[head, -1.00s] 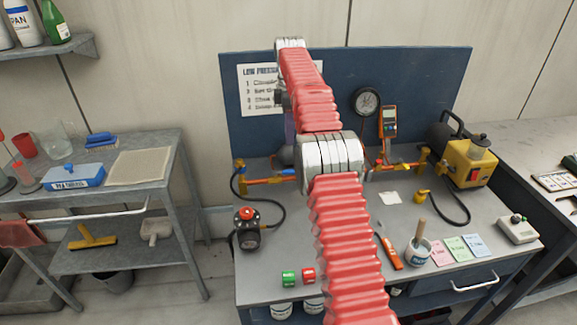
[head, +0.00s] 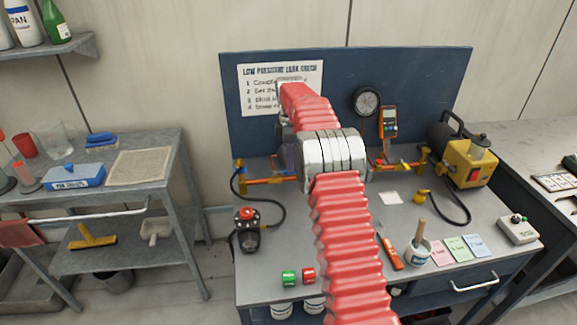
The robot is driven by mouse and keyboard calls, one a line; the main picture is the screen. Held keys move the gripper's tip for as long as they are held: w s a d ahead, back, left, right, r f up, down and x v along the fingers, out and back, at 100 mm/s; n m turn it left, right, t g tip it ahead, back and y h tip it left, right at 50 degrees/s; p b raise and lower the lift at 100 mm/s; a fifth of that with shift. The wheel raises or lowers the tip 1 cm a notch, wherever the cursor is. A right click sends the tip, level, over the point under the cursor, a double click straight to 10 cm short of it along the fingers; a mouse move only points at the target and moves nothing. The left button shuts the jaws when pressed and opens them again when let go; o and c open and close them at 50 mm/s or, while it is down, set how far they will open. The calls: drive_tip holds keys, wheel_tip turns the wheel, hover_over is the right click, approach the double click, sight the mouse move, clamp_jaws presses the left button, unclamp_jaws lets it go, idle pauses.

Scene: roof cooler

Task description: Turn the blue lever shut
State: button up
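A small blue piece, apparently the blue lever (head: 240,165), shows on top of the brass fitting at the left end of the copper pipe (head: 266,181). It is too small to tell which way it is turned. My red-sleeved arm reaches up the middle of the head view and covers the middle of the pipework. My gripper is hidden behind the arm, so neither its fingers nor any contact with the lever can be seen.
A black hose runs from the left fitting to a black device with a red knob (head: 247,228). A round gauge (head: 367,102), an orange meter (head: 388,123) and a yellow pump (head: 470,163) are on the right.

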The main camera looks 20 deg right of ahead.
sight(284, 172)
drive_tip(key=shift+f, duration=1.25)
drive_tip(key=shift+c, duration=0.4)
clamp_jaws()
drive_tip(key=shift+a, duration=0.15)
